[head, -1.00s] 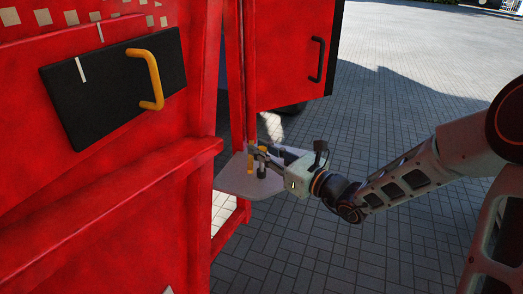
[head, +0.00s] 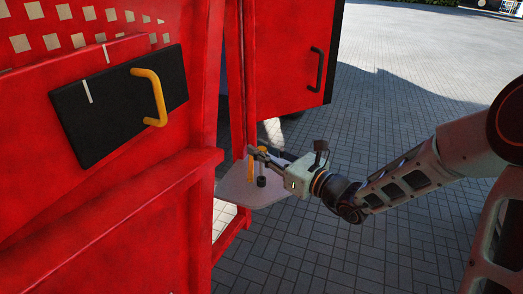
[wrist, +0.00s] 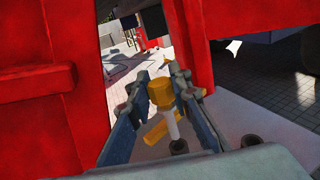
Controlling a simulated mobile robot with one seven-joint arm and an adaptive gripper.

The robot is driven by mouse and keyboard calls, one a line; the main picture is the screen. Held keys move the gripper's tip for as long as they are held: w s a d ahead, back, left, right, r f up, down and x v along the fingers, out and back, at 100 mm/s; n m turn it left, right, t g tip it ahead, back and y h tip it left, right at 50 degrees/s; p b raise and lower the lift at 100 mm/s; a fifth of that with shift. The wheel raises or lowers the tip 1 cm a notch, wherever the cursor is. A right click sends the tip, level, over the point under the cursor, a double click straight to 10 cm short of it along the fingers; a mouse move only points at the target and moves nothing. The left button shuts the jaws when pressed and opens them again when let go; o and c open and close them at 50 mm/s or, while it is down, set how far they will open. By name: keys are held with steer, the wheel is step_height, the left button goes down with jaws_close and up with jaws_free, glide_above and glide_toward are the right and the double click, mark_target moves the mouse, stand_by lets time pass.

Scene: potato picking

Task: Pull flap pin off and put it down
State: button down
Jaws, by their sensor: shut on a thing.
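My gripper (head: 257,153) is shut on the yellow head of the flap pin (wrist: 160,93). In the wrist view the head sits between the two fingers. The pin's pale shaft (wrist: 172,126) points down toward a dark round socket (wrist: 179,146), which also shows as a short black cylinder (head: 261,182) in the head view. I cannot tell whether the shaft's tip is clear of the socket. A grey shelf (head: 234,193) lies below. A yellow bar (wrist: 156,130) stands on it beside the socket.
A red machine wall (head: 130,215) with a black panel (head: 100,118) and a yellow handle (head: 152,95) stands at the left. A red door (head: 285,60) with a black handle is behind the shelf. A second dark socket (wrist: 250,141) shows at right. Paved ground (head: 430,170) is open at right.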

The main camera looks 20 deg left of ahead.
steer(key=shift+r, duration=0.1)
stand_by(0.4)
steer(key=shift+r+p, duration=1.25)
steer(key=shift+r, duration=0.15)
steer(key=shift+r, duration=0.15)
steer(key=shift+r+p, duration=1.15)
steer(key=shift+r, duration=0.2)
steer(key=shift+r+p, duration=1.2)
steer(key=shift+r, duration=0.3)
steer(key=shift+r, duration=0.1)
step_height(320, 180, up, 3)
steer(key=shift+f+p, duration=0.1)
steer(key=shift+p, duration=1)
